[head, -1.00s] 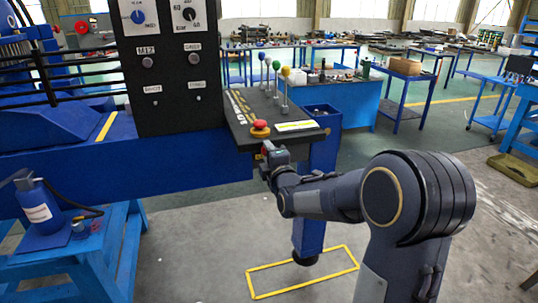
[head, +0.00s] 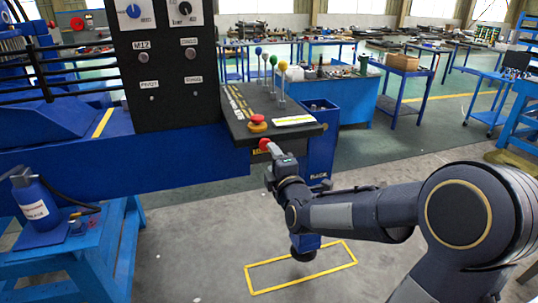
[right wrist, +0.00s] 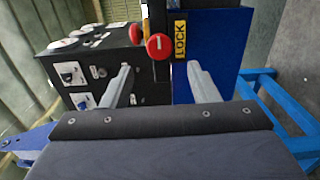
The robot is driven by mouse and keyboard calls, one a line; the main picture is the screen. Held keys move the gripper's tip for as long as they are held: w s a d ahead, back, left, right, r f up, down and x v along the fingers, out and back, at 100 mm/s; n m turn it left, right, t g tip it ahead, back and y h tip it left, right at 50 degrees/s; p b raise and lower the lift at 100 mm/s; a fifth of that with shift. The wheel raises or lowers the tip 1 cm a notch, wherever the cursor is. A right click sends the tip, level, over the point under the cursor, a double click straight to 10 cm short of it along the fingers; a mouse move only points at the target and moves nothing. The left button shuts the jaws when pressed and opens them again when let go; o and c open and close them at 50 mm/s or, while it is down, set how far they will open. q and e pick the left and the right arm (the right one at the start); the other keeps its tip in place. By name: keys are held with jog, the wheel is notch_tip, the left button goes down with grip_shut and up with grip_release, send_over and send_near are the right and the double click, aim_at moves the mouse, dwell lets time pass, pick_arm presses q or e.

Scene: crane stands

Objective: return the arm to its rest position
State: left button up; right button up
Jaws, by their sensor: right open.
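My right gripper (head: 272,152) is at the front edge of the black control console (head: 240,125), below the red mushroom button (head: 257,120). In the right wrist view its two fingers (right wrist: 162,75) are open, with nothing held between them. A round red knob (right wrist: 158,46) shows beyond the fingertips, beside the yellow LOCK label (right wrist: 180,40). In the head view this red knob (head: 264,144) shows right by the fingertips; I cannot tell how wide the gap is. My left gripper is not in view.
Several ball-topped levers (head: 272,62) stand on the console. A tall black panel (head: 165,55) is at the left. A blue bottle (head: 35,200) stands on a blue bench (head: 85,265). A yellow rectangle (head: 300,267) marks the floor. Open floor lies right of the console.

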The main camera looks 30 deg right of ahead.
jog(key=shift+s+a, duration=0.15)
jog(key=shift+s, duration=0.45)
jog(key=s+a+f+m+g+y, duration=0.2)
jog(key=s+a+f+m+g, duration=0.1)
jog(key=s, duration=0.6)
jog(key=s+a+f+m+g+y, duration=0.3)
jog(key=s+a+f+m+g, duration=0.1)
jog(key=s+m, duration=0.4)
jog(key=s+a+f+m+g+y, duration=0.2)
jog(key=s+a+f+m+g, duration=0.2)
jog(key=s, duration=0.7)
jog(key=a+m+g, duration=0.1)
jog(key=a+m, duration=0.1)
jog(key=a, duration=0.1)
jog(key=shift+y, duration=0.4)
jog(key=shift+s, duration=0.1)
